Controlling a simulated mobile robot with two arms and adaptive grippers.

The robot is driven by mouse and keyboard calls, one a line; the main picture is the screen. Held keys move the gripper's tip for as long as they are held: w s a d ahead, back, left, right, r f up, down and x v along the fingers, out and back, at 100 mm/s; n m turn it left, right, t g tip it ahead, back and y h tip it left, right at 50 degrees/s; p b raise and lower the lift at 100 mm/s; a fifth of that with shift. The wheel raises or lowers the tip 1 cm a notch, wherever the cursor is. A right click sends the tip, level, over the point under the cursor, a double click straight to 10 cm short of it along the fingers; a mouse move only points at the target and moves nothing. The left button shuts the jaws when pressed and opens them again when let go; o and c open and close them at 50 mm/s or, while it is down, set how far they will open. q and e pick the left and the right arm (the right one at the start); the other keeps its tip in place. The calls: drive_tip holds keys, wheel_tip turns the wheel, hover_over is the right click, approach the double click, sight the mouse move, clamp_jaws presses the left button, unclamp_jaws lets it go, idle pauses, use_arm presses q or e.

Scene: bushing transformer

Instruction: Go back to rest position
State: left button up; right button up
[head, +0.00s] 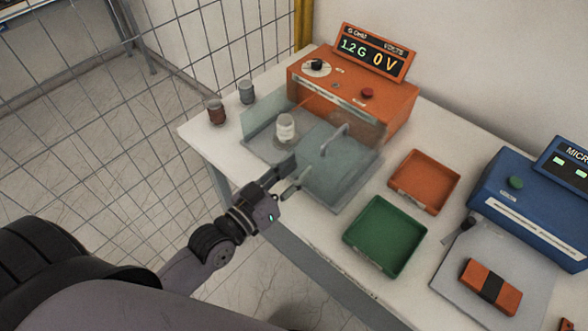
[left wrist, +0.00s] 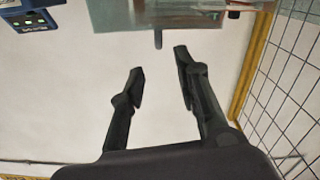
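My left gripper (head: 290,180) is in front of the orange tester's clear-walled chamber (head: 335,185), near its front edge. Its two fingers are apart with nothing between them; they also show spread and empty in the left wrist view (left wrist: 160,66). A pale cylindrical bushing (head: 286,129) stands upright inside the chamber, beyond the fingers. Whether the gripper touches the chamber wall cannot be told. My right gripper is not in either view.
The orange tester (head: 355,92) carries a lit display (head: 372,52). Two small cups, grey (head: 246,92) and reddish (head: 216,112), stand left. An orange tray (head: 424,181), a green tray (head: 386,236) and a blue device (head: 530,208) are right. A wire fence (head: 90,110) stands left.

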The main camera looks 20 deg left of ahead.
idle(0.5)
use_arm(q)
drive_tip(key=s+d+f+m+g+y, duration=0.1)
drive_tip(key=s+f+g+y, duration=0.1)
drive_tip(key=s+f+g, duration=0.5)
drive_tip(key=s+a+f+g+y, duration=0.2)
drive_tip(key=s+a+f+g, duration=0.1)
drive_tip(key=s, duration=0.2)
drive_tip(key=s+a+f+g+y, duration=0.2)
drive_tip(key=s+a+f+g, duration=0.15)
drive_tip(key=s, duration=0.25)
wheel_tip(320, 180, down, 27)
drive_tip(key=d+g+b, duration=0.1)
drive_tip(key=b, duration=0.2)
drive_tip(key=s+a+f+g+b, duration=0.1)
drive_tip(key=s+a+f+b, duration=0.1)
drive_tip(key=s+f, duration=1.6)
drive_tip(key=shift+a+f, duration=0.5)
drive_tip(key=shift+f, duration=0.15)
